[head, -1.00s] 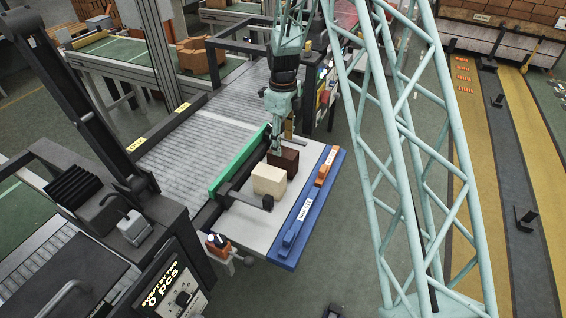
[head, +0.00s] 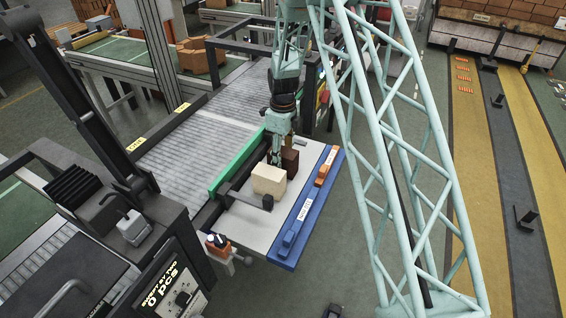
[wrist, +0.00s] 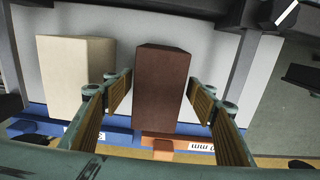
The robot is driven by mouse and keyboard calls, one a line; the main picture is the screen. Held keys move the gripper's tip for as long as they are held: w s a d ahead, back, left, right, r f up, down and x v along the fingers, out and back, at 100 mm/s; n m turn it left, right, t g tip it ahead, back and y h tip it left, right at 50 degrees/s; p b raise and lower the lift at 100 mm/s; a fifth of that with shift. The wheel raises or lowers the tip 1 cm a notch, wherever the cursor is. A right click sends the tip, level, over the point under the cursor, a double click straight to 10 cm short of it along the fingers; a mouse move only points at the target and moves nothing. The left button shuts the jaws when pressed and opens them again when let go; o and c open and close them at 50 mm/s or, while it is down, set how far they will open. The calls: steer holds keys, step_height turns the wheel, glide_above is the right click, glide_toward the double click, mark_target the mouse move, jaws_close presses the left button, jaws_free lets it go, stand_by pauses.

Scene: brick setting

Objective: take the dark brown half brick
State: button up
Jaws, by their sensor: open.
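The dark brown half brick (head: 291,160) stands on the light plate beside a cream brick (head: 268,181). In the wrist view the dark brown brick (wrist: 162,88) is in the middle, between the two spread fingers of my gripper (wrist: 166,105). Gaps show on both sides of it, so the fingers look apart from it. The cream brick (wrist: 76,80) is on the left, outside the left finger. In the head view my gripper (head: 278,153) is down at the dark brown brick and partly hides it.
The plate (head: 239,222) has a blue front strip (head: 296,233) with an orange block (head: 326,168). A green bar (head: 236,163) runs behind the bricks. A dark bracket (head: 251,200) is near the cream brick. A roller conveyor (head: 190,145) lies behind.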

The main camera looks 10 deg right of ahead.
mark_target(283, 151)
steer(key=shift+f, duration=0.1)
steer(key=shift+s+f, duration=0.15)
steer(key=shift+f, duration=2.35)
steer(key=c, duration=1.3)
steer(key=shift+r, duration=0.25)
steer(key=shift+r, duration=4.8)
